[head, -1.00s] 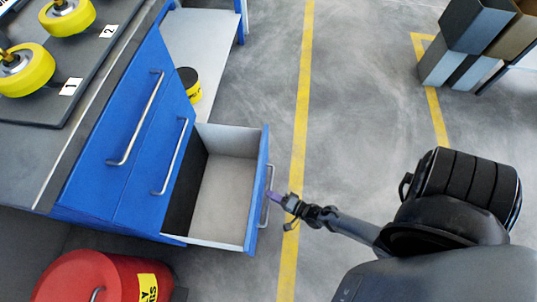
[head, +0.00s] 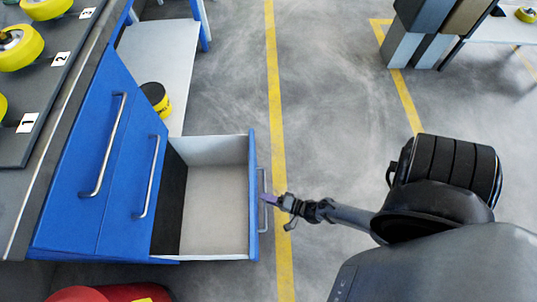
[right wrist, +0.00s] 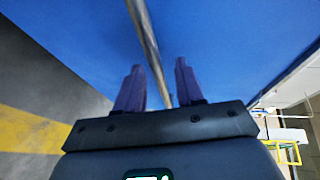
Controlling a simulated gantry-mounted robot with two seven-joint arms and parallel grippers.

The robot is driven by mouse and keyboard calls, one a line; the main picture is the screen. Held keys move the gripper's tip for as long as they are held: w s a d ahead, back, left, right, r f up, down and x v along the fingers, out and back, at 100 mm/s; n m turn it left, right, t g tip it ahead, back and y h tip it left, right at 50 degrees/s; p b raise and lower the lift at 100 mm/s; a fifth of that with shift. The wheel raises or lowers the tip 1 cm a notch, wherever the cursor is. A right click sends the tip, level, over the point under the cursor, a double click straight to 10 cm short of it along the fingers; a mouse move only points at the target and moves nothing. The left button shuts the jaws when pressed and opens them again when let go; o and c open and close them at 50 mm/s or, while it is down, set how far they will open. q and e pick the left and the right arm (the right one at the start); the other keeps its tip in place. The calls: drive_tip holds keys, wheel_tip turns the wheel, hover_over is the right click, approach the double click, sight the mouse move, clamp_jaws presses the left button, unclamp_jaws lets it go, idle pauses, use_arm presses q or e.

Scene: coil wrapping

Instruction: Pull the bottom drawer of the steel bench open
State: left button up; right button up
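The blue steel bench (head: 75,190) stands at the left. Its bottom drawer (head: 218,205) is pulled well out and shows an empty, light grey inside. The blue drawer front (head: 253,190) has an upright-looking metal handle (head: 264,215) on its outer face. My right gripper (head: 268,199) is at this handle, coming from the right. In the right wrist view, the two purple fingers (right wrist: 158,66) stand apart, with the handle bar (right wrist: 146,38) running between them and a visible gap around it. My left gripper is not in view.
Two more handles (head: 146,175) sit on closed blue fronts. A red container (head: 110,293) is at the bottom left. The grey floor (head: 340,110) right of the drawer is clear.

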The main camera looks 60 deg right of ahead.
drive_tip(key=shift+s, duration=0.15)
drive_tip(key=p+v, duration=0.3)
drive_tip(key=v, duration=0.7)
drive_tip(key=shift+s, duration=0.3)
drive_tip(key=shift+r, duration=0.1)
